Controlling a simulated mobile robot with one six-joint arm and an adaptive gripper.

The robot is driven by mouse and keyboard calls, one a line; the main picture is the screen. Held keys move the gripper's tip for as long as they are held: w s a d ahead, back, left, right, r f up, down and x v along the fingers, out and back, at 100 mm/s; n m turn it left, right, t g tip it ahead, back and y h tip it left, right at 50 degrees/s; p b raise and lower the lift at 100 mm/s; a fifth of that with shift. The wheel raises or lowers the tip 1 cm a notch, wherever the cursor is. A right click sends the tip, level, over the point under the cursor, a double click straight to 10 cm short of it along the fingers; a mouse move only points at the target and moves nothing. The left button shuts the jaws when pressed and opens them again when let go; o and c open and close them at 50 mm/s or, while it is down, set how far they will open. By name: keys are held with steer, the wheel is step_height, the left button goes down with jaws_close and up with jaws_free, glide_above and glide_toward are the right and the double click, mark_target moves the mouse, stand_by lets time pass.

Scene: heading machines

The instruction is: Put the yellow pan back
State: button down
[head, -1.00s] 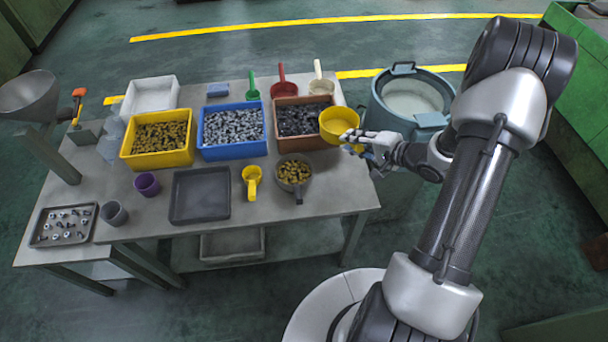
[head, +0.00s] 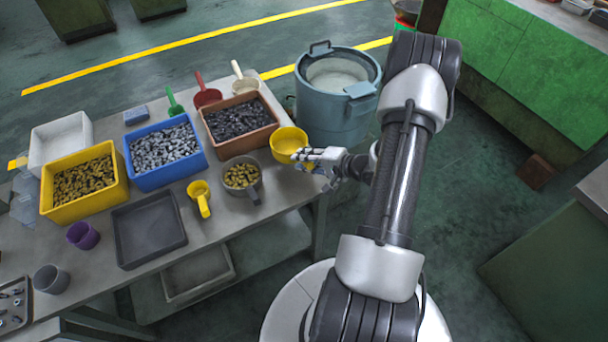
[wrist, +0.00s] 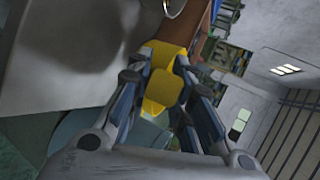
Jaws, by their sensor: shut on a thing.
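The yellow pan (head: 286,141) is a round, open pan at the right end of the table in the head view. My gripper (head: 312,158) is shut on its handle from the right. The pan is beside the brown bin, over or near the table's right edge; I cannot tell whether it touches the table. In the wrist view the yellow pan (wrist: 166,62) shows between the fingers of my gripper (wrist: 160,100), which hide much of it. I cannot see into the pan clearly.
A brown bin (head: 270,128) of dark parts is left of the pan. A grey pan (head: 257,186) of brass parts and a small yellow scoop (head: 200,190) lie in front. A lidded blue-grey drum (head: 335,115) stands behind on the right.

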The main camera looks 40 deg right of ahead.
steer(key=shift+f+b, duration=0.85)
steer(key=shift+f, duration=1.9)
steer(key=shift+f, duration=0.1)
steer(key=c, duration=1.4)
jaws_free()
steer(key=shift+c, duration=0.2)
steer(key=shift+s+r, duration=0.1)
steer(key=shift+r, duration=0.1)
steer(key=p+v, duration=0.3)
steer(key=v, duration=0.8)
steer(key=shift+s, duration=0.35)
steer(key=shift+d+r, duration=0.1)
